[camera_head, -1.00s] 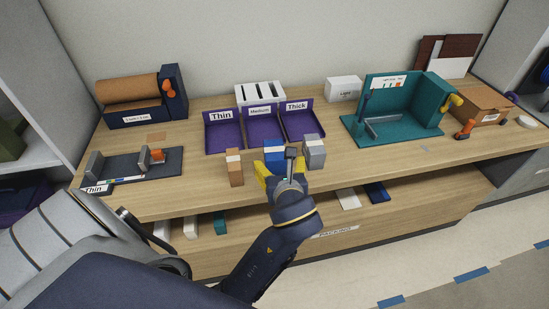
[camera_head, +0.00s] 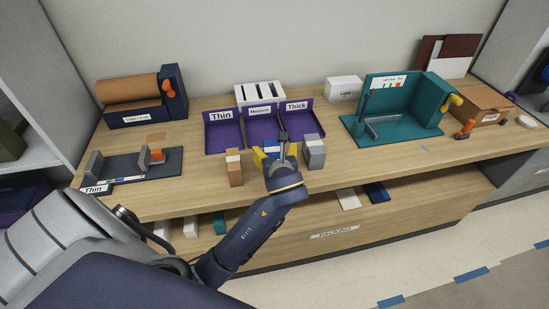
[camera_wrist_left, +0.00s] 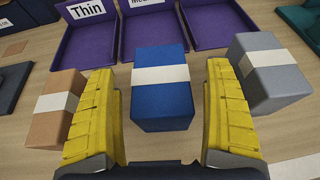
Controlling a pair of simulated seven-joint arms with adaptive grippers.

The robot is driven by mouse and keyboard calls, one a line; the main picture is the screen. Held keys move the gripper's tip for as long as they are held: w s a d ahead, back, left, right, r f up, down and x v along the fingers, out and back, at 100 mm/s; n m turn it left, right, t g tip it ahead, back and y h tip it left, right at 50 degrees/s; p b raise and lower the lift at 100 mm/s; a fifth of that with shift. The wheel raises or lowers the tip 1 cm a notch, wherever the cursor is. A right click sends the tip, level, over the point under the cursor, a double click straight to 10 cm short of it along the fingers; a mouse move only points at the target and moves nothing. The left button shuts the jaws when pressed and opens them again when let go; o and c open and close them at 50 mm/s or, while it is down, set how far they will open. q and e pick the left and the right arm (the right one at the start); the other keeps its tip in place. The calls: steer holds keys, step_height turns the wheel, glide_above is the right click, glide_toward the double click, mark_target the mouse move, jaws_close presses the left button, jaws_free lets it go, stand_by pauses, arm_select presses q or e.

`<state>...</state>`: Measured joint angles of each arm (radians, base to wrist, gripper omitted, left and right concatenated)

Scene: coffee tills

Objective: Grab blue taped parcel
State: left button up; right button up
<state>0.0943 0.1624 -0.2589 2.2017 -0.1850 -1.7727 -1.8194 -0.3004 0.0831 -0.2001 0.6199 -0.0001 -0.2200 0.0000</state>
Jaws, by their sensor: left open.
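The blue taped parcel (camera_wrist_left: 161,102) is a blue box with a white band across its top. In the left wrist view it stands on the table between the two yellow fingers of my left gripper (camera_wrist_left: 162,120), with a gap on each side. In the head view my left gripper (camera_head: 278,156) covers most of the parcel from in front and above. The gripper is open. My right gripper is in neither view.
A brown parcel (camera_head: 234,169) stands to the left and a grey parcel (camera_head: 314,153) to the right, both close to the fingers. Behind are purple trays labelled Thin (camera_head: 222,132), Medium and Thick. A teal stand (camera_head: 390,105) is further right.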

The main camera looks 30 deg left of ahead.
arm_select(q)
steer(key=shift+w+a+f, duration=0.25)
steer(key=shift+w+a, duration=0.2)
steer(key=shift+w, duration=0.05)
steer(key=shift+c, duration=0.5)
steer(key=c, duration=1.3)
